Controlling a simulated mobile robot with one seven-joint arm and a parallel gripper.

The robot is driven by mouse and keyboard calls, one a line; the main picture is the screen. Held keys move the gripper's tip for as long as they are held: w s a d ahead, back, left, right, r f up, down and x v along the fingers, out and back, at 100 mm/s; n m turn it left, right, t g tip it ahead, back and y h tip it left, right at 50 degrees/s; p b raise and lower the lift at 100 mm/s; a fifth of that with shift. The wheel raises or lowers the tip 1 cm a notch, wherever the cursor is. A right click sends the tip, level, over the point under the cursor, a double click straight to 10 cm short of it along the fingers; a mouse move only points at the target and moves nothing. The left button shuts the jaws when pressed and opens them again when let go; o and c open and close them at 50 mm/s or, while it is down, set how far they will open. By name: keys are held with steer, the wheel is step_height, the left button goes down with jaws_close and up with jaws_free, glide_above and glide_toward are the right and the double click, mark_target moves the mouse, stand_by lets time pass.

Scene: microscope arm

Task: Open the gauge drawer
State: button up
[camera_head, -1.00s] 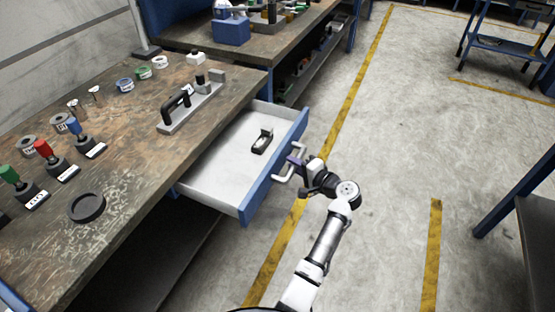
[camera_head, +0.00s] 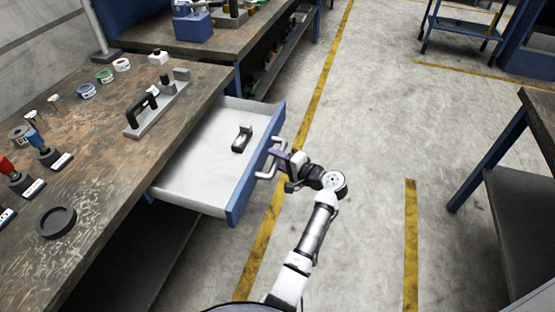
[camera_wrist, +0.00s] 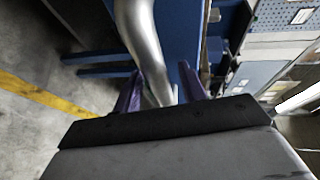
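The gauge drawer (camera_head: 190,190) is a white-lined drawer with a blue front (camera_head: 240,197), and it stands well out from under the workbench. A small dark-and-metal item (camera_head: 242,138) lies in it. The silver bar handle (camera_wrist: 147,45) runs between the purple fingers of my gripper (camera_wrist: 160,80). The fingers stand on either side of it; the left one looks close to the bar and a narrow gap shows at the right one. In the head view my gripper (camera_head: 277,157) is at the drawer's handle, its fingertips partly hidden.
The worn workbench top (camera_head: 100,190) holds a dark round dish (camera_head: 56,222), a gauge stand (camera_head: 155,110), tape rolls and coloured-handled tools. A dark table (camera_head: 535,180) stands at the right. The concrete floor between them is open, with yellow lines.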

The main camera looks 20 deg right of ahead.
steer(key=b+v, duration=0.2)
steer(key=v, duration=1.2)
steer(key=shift+w+a, duration=0.1)
